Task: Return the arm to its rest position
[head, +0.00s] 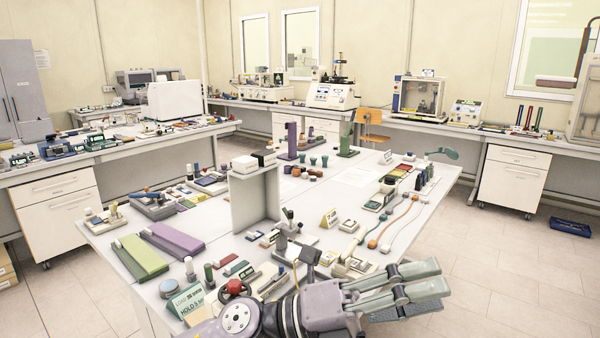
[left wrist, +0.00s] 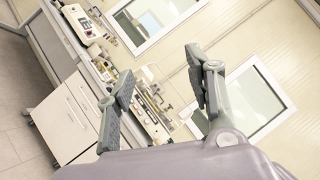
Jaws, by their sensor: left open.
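My left arm enters the head view along the bottom edge. Its left gripper (head: 438,277) points to the right, over the near right edge of the central table (head: 310,222). The gripper is open and nothing is between its fingers. In the left wrist view the same gripper (left wrist: 157,67) shows its two dark-padded fingers spread apart, with only the far wall and bench behind them. My right gripper is not in view.
The central table holds many small items, among them a green pad (head: 140,257), a purple pad (head: 175,239) and a grey upright panel (head: 255,197). Benches with instruments run along the walls. The floor (head: 500,270) right of the table is clear, with a blue tray (head: 570,228) farther off.

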